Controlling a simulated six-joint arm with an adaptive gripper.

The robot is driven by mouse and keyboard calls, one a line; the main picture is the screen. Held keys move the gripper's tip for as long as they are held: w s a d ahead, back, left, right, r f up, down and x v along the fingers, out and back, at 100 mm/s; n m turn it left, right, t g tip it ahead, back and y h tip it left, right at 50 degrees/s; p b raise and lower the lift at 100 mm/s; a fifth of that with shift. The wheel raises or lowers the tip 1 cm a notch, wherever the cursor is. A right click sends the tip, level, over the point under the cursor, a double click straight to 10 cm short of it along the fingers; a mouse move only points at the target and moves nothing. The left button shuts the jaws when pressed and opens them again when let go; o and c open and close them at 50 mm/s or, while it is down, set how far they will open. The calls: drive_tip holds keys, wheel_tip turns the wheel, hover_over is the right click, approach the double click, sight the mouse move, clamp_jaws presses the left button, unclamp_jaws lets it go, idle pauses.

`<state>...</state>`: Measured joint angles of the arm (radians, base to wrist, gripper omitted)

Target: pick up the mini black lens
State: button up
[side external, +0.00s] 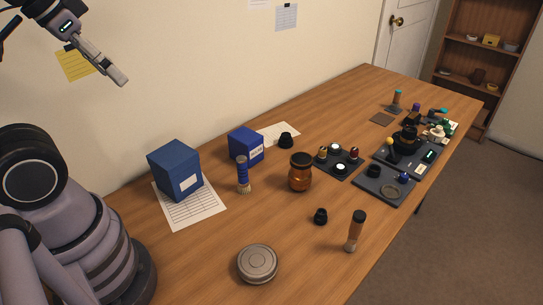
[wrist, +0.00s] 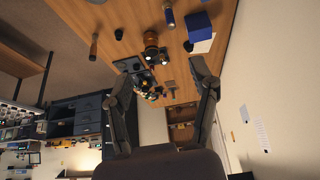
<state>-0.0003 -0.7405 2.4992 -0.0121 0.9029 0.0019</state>
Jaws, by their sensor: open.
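Two small black lens-like pieces stand loose on the wooden table, and I cannot tell for sure which is the mini black lens. One black piece (side external: 320,216) is near the front edge, left of a brush; it also shows in the wrist view (wrist: 118,34). The other black piece (side external: 286,140) is at the back beside the small blue box, also in the wrist view (wrist: 188,46). My gripper (side external: 122,80) is high above the table at upper left, far from both. In the wrist view my gripper (wrist: 164,66) has its fingers spread with nothing between them.
An amber jar (side external: 300,173) stands between the two black pieces. A brush (side external: 355,231), blue-handled brush (side external: 242,174), round metal tin (side external: 258,263), large blue box (side external: 176,170) and small blue box (side external: 245,145) stand around. Dark trays (side external: 384,196) of parts fill the right. Bare wood surrounds the front black piece.

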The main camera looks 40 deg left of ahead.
drive_tip(key=w+d+f+n+g+h, duration=0.3)
drive_tip(key=w+d+f+n+h, duration=0.3)
drive_tip(key=w+d+h, duration=0.15)
drive_tip(key=w+d+f+n+g+h, duration=0.3)
drive_tip(key=w+d+f+n+h, duration=0.3)
drive_tip(key=d, duration=0.3)
drive_tip(key=w+a+f+n+t, duration=0.1)
drive_tip(key=w+f+n+t, duration=0.6)
drive_tip(key=f, duration=0.3)
drive_tip(key=n+t+y, duration=0.3)
drive_tip(key=n+y, duration=0.1)
drive_tip(key=n, duration=0.4)
approach(322, 212)
drive_tip(key=shift+h, duration=0.25)
drive_tip(key=w+d+f, duration=0.1)
drive_tip(key=w+f, duration=0.1)
drive_tip(key=shift+w+d+f, duration=0.2)
drive_tip(key=shift+w+d, duration=0.15)
drive_tip(key=x, duration=0.6)
drive_tip(key=shift+d+r, duration=0.1)
drive_tip(key=shift+d, duration=0.3)
